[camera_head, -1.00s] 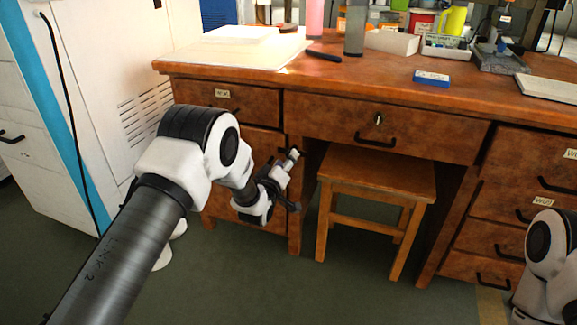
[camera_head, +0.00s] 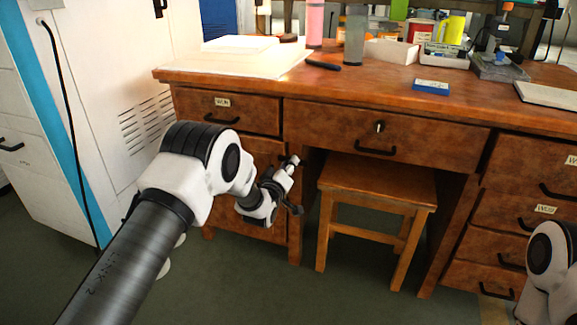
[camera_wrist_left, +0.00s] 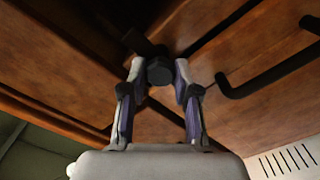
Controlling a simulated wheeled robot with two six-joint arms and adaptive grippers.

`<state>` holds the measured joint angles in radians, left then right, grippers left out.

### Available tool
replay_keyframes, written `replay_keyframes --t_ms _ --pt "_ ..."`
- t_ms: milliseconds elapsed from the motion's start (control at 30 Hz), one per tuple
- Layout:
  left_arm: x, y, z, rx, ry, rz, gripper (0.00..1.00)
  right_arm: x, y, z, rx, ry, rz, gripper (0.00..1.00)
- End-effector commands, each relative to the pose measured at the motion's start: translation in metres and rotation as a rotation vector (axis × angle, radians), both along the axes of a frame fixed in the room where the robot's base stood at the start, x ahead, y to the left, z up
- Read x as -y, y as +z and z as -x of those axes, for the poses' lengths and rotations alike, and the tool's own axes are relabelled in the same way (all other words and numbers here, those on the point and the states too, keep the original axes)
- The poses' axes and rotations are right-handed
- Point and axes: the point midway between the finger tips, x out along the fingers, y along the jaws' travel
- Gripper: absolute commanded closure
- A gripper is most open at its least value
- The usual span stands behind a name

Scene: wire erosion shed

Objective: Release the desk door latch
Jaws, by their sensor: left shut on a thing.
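The brown wooden desk door (camera_head: 262,150) is below the desk's left drawer and looks shut. My left gripper (camera_head: 292,186) is in front of the door's right edge, beside the opening with the stool. In the left wrist view, my left gripper (camera_wrist_left: 160,75) has its two fingers closed on the sides of a dark, rounded latch knob (camera_wrist_left: 159,71). A dark bar runs from the knob toward the upper left. In the head view the gripper hides the latch. My right gripper is out of view.
A wooden stool (camera_head: 377,182) stands under the middle drawer (camera_head: 330,120). The left drawer's black handle (camera_head: 221,120) is above the door. A white cabinet (camera_head: 100,80) stands to the left. The desktop (camera_head: 390,90) holds bottles, boxes and papers.

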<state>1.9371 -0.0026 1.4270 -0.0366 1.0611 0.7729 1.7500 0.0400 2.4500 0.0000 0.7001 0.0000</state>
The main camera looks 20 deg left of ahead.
Motion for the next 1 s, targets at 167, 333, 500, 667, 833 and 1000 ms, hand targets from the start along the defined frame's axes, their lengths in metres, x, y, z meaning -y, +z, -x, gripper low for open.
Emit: replay_keyframes --t_ms 167,333,500,667,833,1000 --pt "0.000 0.002 0.000 0.003 0.000 -0.073 1.00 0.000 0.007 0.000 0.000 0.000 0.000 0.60" --pt "0.000 0.002 0.000 0.005 0.000 -0.192 1.00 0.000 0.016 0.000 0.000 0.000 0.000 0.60" --pt "0.001 0.003 0.000 0.012 0.000 -0.343 1.00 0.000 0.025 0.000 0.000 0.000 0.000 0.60" --pt "0.001 0.003 0.000 0.017 0.000 -0.496 1.00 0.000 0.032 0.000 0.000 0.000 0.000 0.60" --pt "0.001 0.002 0.000 0.021 0.000 -0.658 1.00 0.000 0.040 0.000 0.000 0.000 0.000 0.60" --pt "0.002 0.002 0.000 0.027 -0.001 -0.820 1.00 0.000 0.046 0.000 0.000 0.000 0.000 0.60"
